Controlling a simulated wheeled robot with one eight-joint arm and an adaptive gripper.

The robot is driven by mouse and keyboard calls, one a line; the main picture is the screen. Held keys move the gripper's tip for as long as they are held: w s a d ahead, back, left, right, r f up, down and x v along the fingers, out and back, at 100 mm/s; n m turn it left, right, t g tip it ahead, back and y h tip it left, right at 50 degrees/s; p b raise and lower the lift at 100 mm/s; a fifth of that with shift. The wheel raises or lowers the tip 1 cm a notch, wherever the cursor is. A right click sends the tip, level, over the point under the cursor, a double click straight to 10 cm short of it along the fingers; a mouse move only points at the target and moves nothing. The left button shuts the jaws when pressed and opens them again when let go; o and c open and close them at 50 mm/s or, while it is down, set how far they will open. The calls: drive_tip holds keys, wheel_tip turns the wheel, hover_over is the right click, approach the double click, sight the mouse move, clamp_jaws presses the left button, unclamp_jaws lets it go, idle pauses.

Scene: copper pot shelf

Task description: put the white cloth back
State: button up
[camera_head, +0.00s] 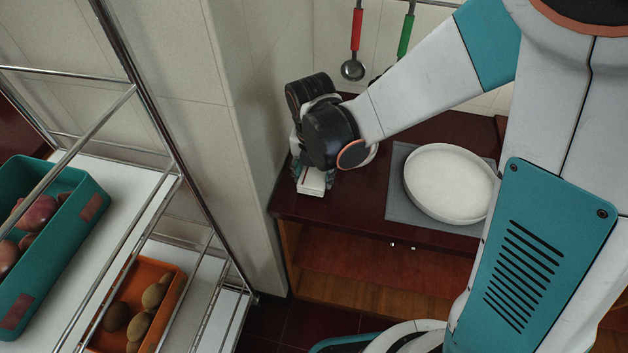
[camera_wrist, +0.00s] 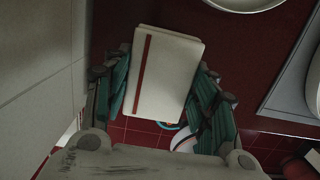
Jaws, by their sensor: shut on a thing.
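The white cloth (camera_wrist: 172,78) is a folded block with a red stripe along its left part in the wrist view. My gripper (camera_wrist: 160,88) has its teal fingers on either side of it and is shut on it. In the head view, my gripper (camera_head: 312,176) points down at the left end of the dark red counter (camera_head: 360,190), close to the wall. The cloth's pale end (camera_head: 312,184) shows below the wrist there. I cannot tell whether the cloth touches the counter.
A large white dish (camera_head: 450,182) sits on a grey mat (camera_head: 396,200) right of my gripper. Ladles with red (camera_head: 356,30) and green (camera_head: 405,36) handles hang behind. A wire rack at left holds a teal crate (camera_head: 75,225) and an orange crate (camera_head: 165,325) of produce.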

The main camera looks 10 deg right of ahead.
sight(314, 182)
drive_tip(key=shift+f+b, duration=1.1)
drive_tip(key=shift+f, duration=0.75)
drive_tip(key=shift+f, duration=0.15)
drive_tip(key=o, duration=1.1)
drive_tip(key=r+p, duration=0.3)
drive_tip(key=r, duration=0.1)
drive_tip(key=s+r+p, duration=0.1)
drive_tip(key=r+p, duration=0.2)
drive_tip(key=r, duration=0.1)
drive_tip(key=r+p, duration=0.3)
drive_tip(key=r, duration=0.1)
drive_tip(key=shift+s+a+r, duration=0.15)
drive_tip(key=shift+a+r, duration=0.05)
drive_tip(key=shift+a, duration=0.05)
